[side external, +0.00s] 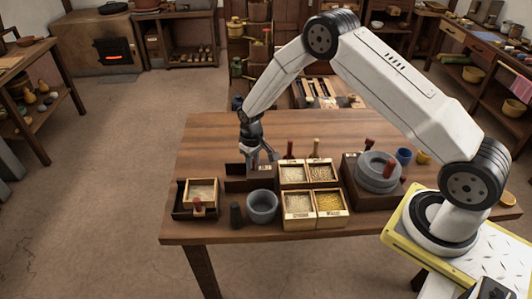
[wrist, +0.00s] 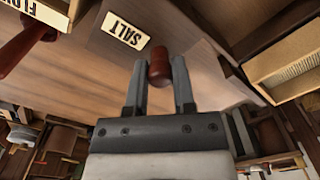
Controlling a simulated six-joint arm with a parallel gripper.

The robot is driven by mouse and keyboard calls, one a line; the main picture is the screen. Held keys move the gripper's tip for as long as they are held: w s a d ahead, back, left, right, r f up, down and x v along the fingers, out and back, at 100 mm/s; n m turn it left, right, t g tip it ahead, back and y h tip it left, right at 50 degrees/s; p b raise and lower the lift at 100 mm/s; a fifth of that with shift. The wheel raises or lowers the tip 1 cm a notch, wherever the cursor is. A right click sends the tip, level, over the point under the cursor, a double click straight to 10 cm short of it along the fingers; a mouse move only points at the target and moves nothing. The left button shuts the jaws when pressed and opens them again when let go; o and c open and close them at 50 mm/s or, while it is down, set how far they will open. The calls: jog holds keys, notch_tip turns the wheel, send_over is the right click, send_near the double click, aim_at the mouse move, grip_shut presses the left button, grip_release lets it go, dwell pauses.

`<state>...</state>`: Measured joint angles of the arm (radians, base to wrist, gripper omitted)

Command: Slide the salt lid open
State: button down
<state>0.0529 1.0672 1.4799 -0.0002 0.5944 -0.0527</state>
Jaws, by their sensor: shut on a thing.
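The salt box is marked by a white SALT label (wrist: 125,30), upside down at the top of the wrist view. A small red-brown knob (wrist: 159,66) sits between my fingertips and appears to be the lid's handle. My gripper (wrist: 159,80) is shut on this knob, one finger at each side. In the side view my gripper (side external: 264,155) points down at a dark wooden box (side external: 248,184) behind the grey bowl. The knob is too small to make out there. How far the lid stands open cannot be told.
Several light-wood bins (side external: 297,223) of grain stand close on the right, with upright red handles behind. A stone quern (side external: 378,172) is farther right. A grey bowl (side external: 262,206) and dark pestle-like piece (side external: 236,215) stand in front. The table's back left (side external: 205,140) is clear.

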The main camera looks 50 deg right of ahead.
dwell(0.3)
jog(key=w+a, duration=0.5)
dwell(0.4)
jog(key=shift+c, duration=2.2)
grip_release()
jog(key=shift+r, duration=0.2)
notch_tip(320, 180, up, 8)
jog(key=shift+f, duration=0.25)
jog(key=shift+r, duration=0.1)
